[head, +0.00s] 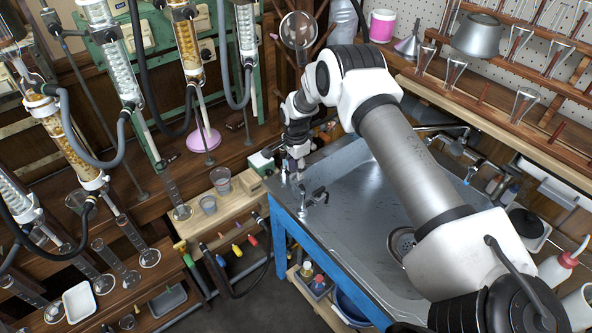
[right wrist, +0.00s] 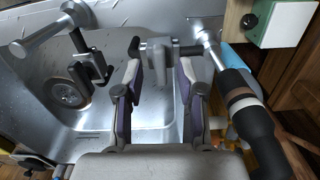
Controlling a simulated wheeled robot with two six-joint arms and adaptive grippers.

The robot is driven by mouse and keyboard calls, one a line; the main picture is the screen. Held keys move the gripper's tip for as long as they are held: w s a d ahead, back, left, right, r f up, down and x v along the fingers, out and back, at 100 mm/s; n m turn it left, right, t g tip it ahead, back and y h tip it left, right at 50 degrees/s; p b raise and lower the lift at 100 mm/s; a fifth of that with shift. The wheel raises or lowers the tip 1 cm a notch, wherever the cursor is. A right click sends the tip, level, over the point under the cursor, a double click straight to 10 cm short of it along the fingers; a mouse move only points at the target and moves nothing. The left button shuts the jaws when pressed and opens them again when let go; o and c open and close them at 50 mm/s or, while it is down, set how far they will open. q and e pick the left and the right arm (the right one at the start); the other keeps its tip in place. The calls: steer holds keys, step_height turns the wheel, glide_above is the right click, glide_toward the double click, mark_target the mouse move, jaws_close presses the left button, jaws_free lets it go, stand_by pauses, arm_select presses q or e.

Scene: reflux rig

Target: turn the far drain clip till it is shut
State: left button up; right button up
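The far drain clip, a small grey metal block with a cross bar and black ends, shows in the right wrist view (right wrist: 158,56) at the sink's rim. My right gripper (right wrist: 160,78) has one finger on each side of the grey block and looks open, with slim gaps. In the head view my right gripper (head: 294,158) reaches down at the sink's far left corner and hides most of that clip. The other clip, grey and black, stands nearer on the rim in the head view (head: 316,197) and at left in the wrist view (right wrist: 92,68). My left gripper is out of view.
A green-and-white box (right wrist: 283,22) and a dark-sleeved tube (right wrist: 247,112) are close right of the gripper. Glass columns with hoses (head: 190,55) stand to the left.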

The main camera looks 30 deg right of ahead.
step_height(320, 180, up, 11)
stand_by(0.6)
